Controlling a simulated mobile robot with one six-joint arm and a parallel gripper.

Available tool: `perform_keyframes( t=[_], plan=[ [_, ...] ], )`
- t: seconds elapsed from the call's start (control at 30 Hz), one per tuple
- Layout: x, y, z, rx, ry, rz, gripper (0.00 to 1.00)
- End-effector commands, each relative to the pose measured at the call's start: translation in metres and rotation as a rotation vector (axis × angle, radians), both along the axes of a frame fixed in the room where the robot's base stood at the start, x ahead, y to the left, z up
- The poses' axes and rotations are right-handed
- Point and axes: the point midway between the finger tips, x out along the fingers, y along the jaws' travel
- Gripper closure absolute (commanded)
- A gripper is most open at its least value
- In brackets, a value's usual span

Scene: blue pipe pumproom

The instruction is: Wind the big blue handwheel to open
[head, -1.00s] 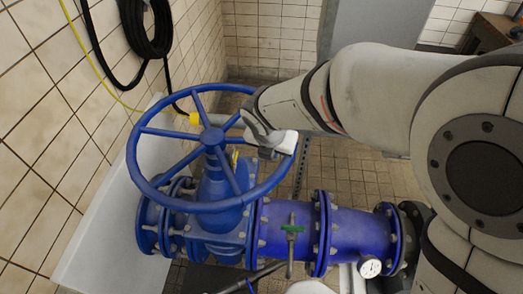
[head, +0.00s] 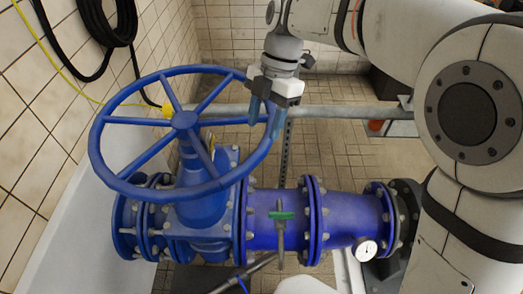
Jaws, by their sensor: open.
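The big blue handwheel (head: 186,120) sits on top of a blue valve body (head: 205,190) at the left middle of the head view. Its rim and spokes are visible, tilted towards me. My gripper (head: 264,118) is at the right side of the rim, pointing down, with its fingers open. The fingers overlap the rim there in the picture. I cannot tell whether they straddle it or touch it. Part of the rim is hidden behind the gripper.
A blue flanged pipe (head: 345,215) runs right from the valve, with a green-handled tap (head: 281,216) and a pressure gauge (head: 367,249). A grey pipe (head: 340,111) passes behind the wheel. A black hose (head: 100,30) hangs on the tiled wall at left.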

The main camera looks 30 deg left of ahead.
Motion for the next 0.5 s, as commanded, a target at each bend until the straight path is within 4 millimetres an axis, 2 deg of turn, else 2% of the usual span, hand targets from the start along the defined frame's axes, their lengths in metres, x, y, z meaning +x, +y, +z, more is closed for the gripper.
perform_keyframes(
  t=[0.17, 0.5],
  plan=[
    [-0.005, 0.001, -0.008, 0.007, 0.037, -0.011, 0.51],
    [-0.025, 0.003, -0.056, 0.005, 0.034, -0.011, 0.51]
  ],
)
